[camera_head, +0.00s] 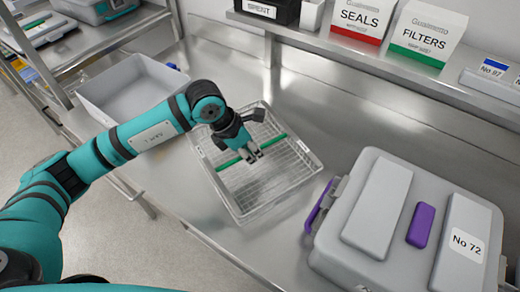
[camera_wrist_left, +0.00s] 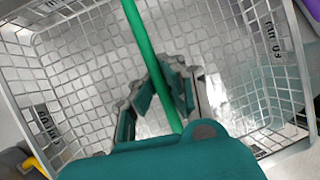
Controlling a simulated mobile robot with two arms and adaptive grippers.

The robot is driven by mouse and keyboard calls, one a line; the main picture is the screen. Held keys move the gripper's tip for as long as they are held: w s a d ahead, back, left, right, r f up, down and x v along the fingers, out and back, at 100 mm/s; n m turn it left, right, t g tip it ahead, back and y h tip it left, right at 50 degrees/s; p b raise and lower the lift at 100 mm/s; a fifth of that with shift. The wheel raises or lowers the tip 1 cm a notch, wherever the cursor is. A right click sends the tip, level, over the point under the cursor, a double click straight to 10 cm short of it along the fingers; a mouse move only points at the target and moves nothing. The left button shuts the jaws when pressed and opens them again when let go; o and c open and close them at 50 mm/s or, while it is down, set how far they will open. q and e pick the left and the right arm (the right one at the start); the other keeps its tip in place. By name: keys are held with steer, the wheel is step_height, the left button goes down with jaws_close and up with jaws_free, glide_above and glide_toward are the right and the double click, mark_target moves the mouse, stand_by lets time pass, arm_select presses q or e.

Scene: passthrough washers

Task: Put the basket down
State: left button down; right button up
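A light-grey wire basket (camera_head: 236,205) with a green bar handle (camera_head: 274,141) across its middle is over the steel counter, right of the grey bin. I cannot tell whether its bottom touches the counter. My left gripper (camera_head: 250,154) reaches down from above to the handle, its fingertips on either side of it and close together. In the left wrist view the green handle (camera_wrist_left: 139,40) runs between the fingers (camera_wrist_left: 164,92), which look closed on it. The basket's mesh (camera_wrist_left: 85,75) looks empty around them. My right gripper is not in view.
A grey open bin (camera_head: 128,92) stands left of the basket on the steel counter (camera_head: 330,115). A large grey case (camera_head: 372,205) with a purple handle stands close on the right. A shelf with SEALS (camera_head: 361,18) and FILTERS (camera_head: 425,32) boxes runs along the back.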

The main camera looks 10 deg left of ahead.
arm_select(q)
steer(key=shift+w+d, duration=0.45)
steer(key=shift+w, duration=0.35)
steer(key=f+p, duration=0.2)
steer(key=f, duration=0.1)
steer(key=shift+w+d+f, duration=0.15)
steer(key=shift+w+d, duration=0.05)
steer(key=shift+w, duration=0.15)
steer(key=shift+f, duration=0.2)
steer(key=c, duration=2.1)
jaws_free()
steer(key=o, duration=0.6)
